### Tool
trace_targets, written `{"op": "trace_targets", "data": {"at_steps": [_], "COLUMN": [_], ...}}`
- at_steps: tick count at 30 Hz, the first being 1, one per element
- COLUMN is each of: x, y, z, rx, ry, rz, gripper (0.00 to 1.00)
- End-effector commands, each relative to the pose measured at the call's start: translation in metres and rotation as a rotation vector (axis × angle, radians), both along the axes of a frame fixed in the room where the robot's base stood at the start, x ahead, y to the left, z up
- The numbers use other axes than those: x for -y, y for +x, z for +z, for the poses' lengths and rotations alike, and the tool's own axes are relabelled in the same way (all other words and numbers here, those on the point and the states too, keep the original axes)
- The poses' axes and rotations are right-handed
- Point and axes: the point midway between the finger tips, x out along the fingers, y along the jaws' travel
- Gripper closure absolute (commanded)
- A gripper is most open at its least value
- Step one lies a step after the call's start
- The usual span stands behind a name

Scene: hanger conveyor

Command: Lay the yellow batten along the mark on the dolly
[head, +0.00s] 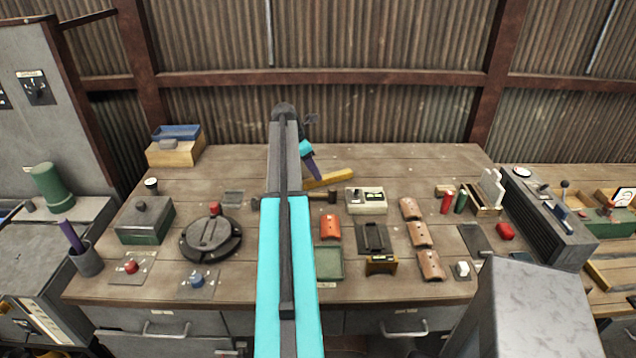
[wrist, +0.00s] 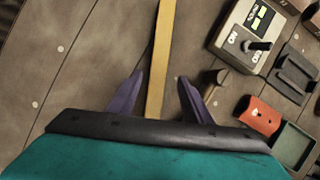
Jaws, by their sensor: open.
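The yellow batten (head: 330,180) lies on the wooden workbench, just beyond the middle. Its near end is partly hidden by my arm in the head view. In the wrist view the batten (wrist: 164,50) runs away from between my purple fingers, up to the top edge of the picture. My gripper (wrist: 160,78) is open, with one finger on each side of the batten and a gap on both sides. In the head view my gripper (head: 312,166) is over the batten's left part. I cannot tell which thing is the dolly, and no mark on one shows clearly.
A hammer (head: 331,195) and a grey switch box (head: 367,200) are close to the batten. An orange tile (head: 330,227), a dark slotted plate (head: 373,238) and a green tray (head: 328,263) lie nearer. A round dark turntable (head: 211,238) is left. Bare planks show behind the batten.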

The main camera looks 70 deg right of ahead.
Motion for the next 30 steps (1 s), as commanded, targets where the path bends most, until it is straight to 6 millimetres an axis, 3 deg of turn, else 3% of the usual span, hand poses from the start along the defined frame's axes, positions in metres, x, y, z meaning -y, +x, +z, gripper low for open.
{"op": "trace_targets", "data": {"at_steps": [13, 30], "x": [0.013, 0.013], "y": [-0.011, -0.011], "z": [-0.033, -0.035], "rx": [0.001, 0.000], "ry": [0.001, 0.000], "rz": [0.000, 0.000], "gripper": [0.55, 0.55]}}
